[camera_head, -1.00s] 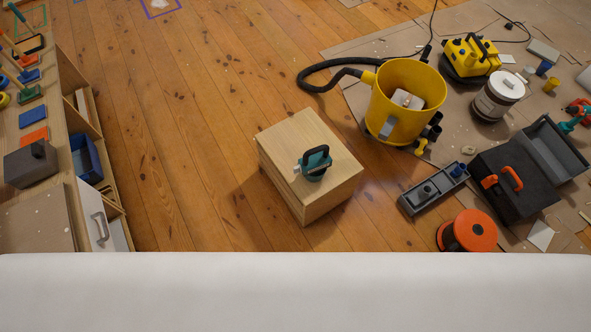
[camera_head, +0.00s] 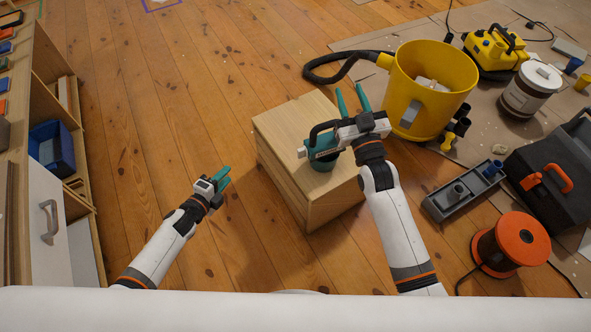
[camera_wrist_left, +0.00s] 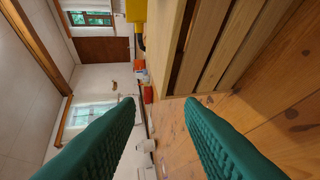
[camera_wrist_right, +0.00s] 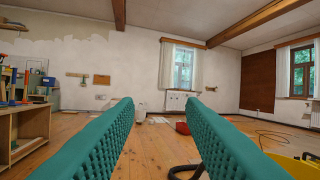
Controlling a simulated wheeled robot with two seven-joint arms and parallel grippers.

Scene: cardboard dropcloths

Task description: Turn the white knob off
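A teal device (camera_head: 322,163) with a black handle sits on a light wooden box (camera_head: 285,125). A small white piece, perhaps the white knob (camera_head: 302,152), sticks out at its left side. My right gripper (camera_head: 352,92) is open and empty above the box, its hand partly hiding the device; I cannot tell whether they touch. Its teal fingers stand apart in the right wrist view (camera_wrist_right: 160,110). My left gripper (camera_head: 227,176) is open and empty over the floor left of the box. The left wrist view shows its fingers apart (camera_wrist_left: 160,105) and the box's slatted side.
A yellow bucket (camera_head: 405,115) with a black hose stands right behind the box. A grey tray (camera_head: 450,205), an orange reel (camera_head: 523,238) and a dark toolbox (camera_head: 560,180) lie to the right. A wooden shelf unit (camera_head: 45,75) lines the left. Floor between shelf and box is clear.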

